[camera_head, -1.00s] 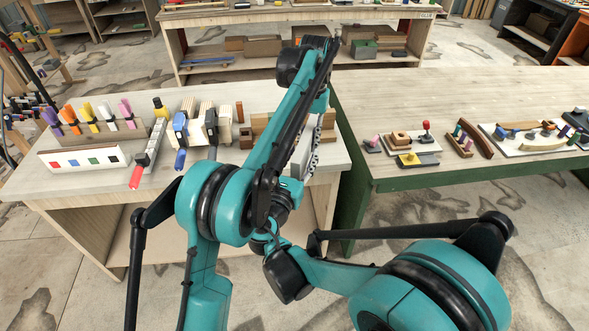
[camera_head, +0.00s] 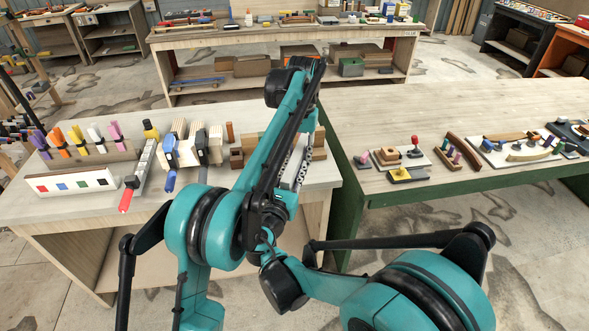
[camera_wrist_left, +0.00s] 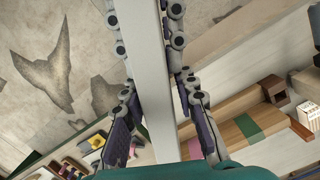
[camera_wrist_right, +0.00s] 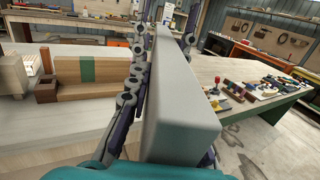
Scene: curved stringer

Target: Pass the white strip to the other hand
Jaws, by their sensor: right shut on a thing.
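The white strip (camera_wrist_right: 178,100) is a long pale bar. In the right wrist view it stands large between the fingers of my right gripper (camera_wrist_right: 165,40), which is shut on it. In the left wrist view the strip (camera_wrist_left: 150,75) runs lengthwise between the two chain-like fingers of my left gripper (camera_wrist_left: 145,20). The left fingers straddle it, with gaps visible beside the lower pads. In the head view my right gripper (camera_head: 307,155) shows beside part of the strip, beyond the teal arm links. My left gripper is mostly hidden there.
A pale workbench (camera_head: 215,198) holds coloured clamps (camera_head: 75,140), a white block with coloured squares (camera_head: 72,184) and wooden blocks. A green-edged table (camera_head: 440,115) at right holds small parts. Open floor separates them from the far bench (camera_head: 280,35).

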